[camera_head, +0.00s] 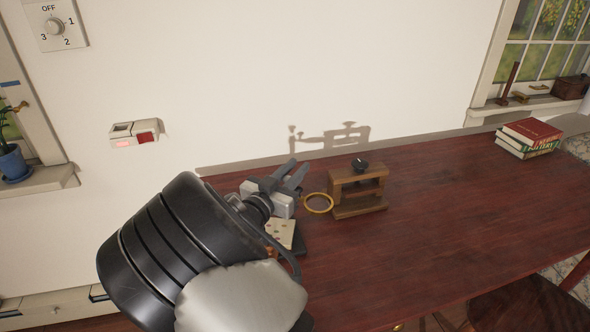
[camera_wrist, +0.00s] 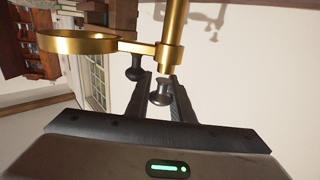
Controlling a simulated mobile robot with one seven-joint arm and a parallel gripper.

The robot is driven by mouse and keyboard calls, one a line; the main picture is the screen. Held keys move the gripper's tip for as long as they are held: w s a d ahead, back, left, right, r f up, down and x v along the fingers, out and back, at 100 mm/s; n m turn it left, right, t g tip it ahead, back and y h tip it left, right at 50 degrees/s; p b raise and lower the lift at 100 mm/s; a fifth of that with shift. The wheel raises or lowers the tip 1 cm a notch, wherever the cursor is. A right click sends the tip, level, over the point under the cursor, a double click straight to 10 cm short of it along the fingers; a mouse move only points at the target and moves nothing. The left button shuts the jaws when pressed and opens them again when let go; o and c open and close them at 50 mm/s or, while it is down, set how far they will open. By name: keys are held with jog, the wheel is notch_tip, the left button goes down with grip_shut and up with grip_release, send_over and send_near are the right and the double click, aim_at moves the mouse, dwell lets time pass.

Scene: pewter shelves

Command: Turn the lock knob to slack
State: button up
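In the head view a brown wooden stand (camera_head: 345,208) sits on the table with a black knob (camera_head: 360,164) on top and a brass ring (camera_head: 318,203) at its left. In the wrist view a brass post (camera_wrist: 174,30) carries an arm with a brass ring (camera_wrist: 75,42). One dark knob (camera_wrist: 160,93) shows between my fingers; a second dark knob (camera_wrist: 135,69) shows beyond, under the ring's arm. I cannot tell which is the lock knob. My gripper (camera_head: 293,172) is open, left of the stand; its fingers (camera_wrist: 160,88) lie either side of the nearer knob, contact unclear.
The red-brown table (camera_head: 450,215) is clear to the right, with stacked books (camera_head: 528,138) at the back. A pale patterned item (camera_head: 281,233) lies beneath my gripper. A wall dial (camera_head: 56,27) and a small wall box (camera_head: 135,133) are at the left.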

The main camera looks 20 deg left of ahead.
jog(key=shift+n+y, duration=0.4)
jog(key=shift+y, duration=0.2)
grip_shut()
jog(key=n+y+b, duration=0.2)
jog(key=y, duration=0.1)
jog(key=a+n+g+y+b, duration=0.1)
jog(key=n+y+b, duration=0.1)
jog(key=y, duration=0.2)
jog(key=shift+a+f+n, duration=0.2)
jog(key=shift+n, duration=0.1)
jog(key=shift+s+a+r+n+g+y, duration=0.1)
jog(key=shift+s+a+n+g+y, duration=0.4)
jog(key=shift+n+g+y, duration=1.8)
jog(key=shift+s+a+r+n+g+y, duration=0.1)
jog(key=shift+s+a+n+g+y, duration=0.45)
jog(key=shift+n+g+y, duration=1.75)
jog(key=shift+s+a+r+n+g+y, duration=0.1)
jog(key=shift+s+a+n+g+y, duration=0.2)
jog(key=shift+s+n+g+y, duration=1.8)
jog(key=w+g+h, duration=0.2)
jog(key=shift+w+m, duration=0.3)
jog(key=shift+w, duration=0.05)
jog(key=o, duration=1)
grip_release()
jog(key=shift+a, duration=0.1)
